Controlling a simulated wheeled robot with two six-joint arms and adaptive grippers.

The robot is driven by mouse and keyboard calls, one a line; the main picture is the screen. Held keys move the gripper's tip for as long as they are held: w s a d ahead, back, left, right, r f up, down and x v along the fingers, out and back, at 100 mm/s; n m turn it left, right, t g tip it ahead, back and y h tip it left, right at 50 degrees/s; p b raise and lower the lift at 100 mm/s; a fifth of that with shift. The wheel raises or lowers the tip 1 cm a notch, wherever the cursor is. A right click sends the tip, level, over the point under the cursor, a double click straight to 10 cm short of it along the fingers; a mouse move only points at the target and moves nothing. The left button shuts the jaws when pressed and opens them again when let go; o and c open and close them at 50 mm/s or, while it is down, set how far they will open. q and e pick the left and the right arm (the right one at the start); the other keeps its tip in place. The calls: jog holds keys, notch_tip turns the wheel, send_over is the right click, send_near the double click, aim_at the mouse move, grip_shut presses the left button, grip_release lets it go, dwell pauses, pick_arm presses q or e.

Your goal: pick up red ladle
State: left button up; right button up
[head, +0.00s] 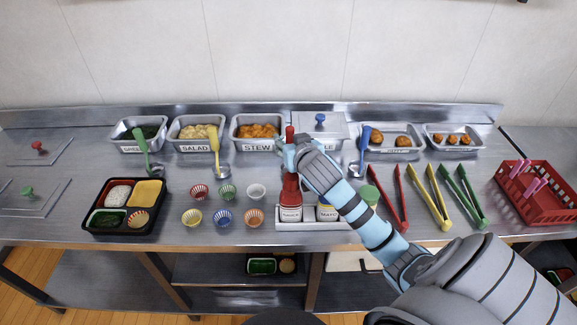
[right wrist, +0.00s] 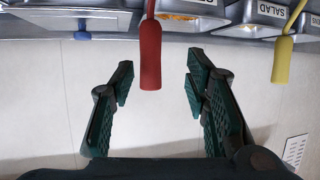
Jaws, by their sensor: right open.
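The red ladle (head: 289,133) stands by the stew container (head: 257,118), its handle pointing up; its lower part is hidden behind my right gripper in the head view. My right gripper (head: 284,147) is open at the handle. In the right wrist view the red handle (right wrist: 150,55) hangs down in the inverted picture, its end between the two open green fingertips (right wrist: 160,82), closer to the left one. I see no finger touching it. My left gripper is in neither view.
Yellow (head: 214,140), green (head: 141,140) and blue (head: 364,138) ladles stand nearby. Below my gripper a white caddy holds a red sauce bottle (head: 290,192). Tongs (head: 431,195), a red basket (head: 536,192), small cups and a bento tray (head: 97,227) occupy the counter.

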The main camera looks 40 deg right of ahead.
aim_at(291, 140)
jog(key=w+d+f, duration=0.1)
jog(key=w+d+f+b, duration=0.1)
jog(key=w, duration=0.1)
jog(key=shift+d+f, duration=0.15)
jog(key=shift+d, duration=0.1)
jog(key=shift+w, duration=0.3)
grip_shut()
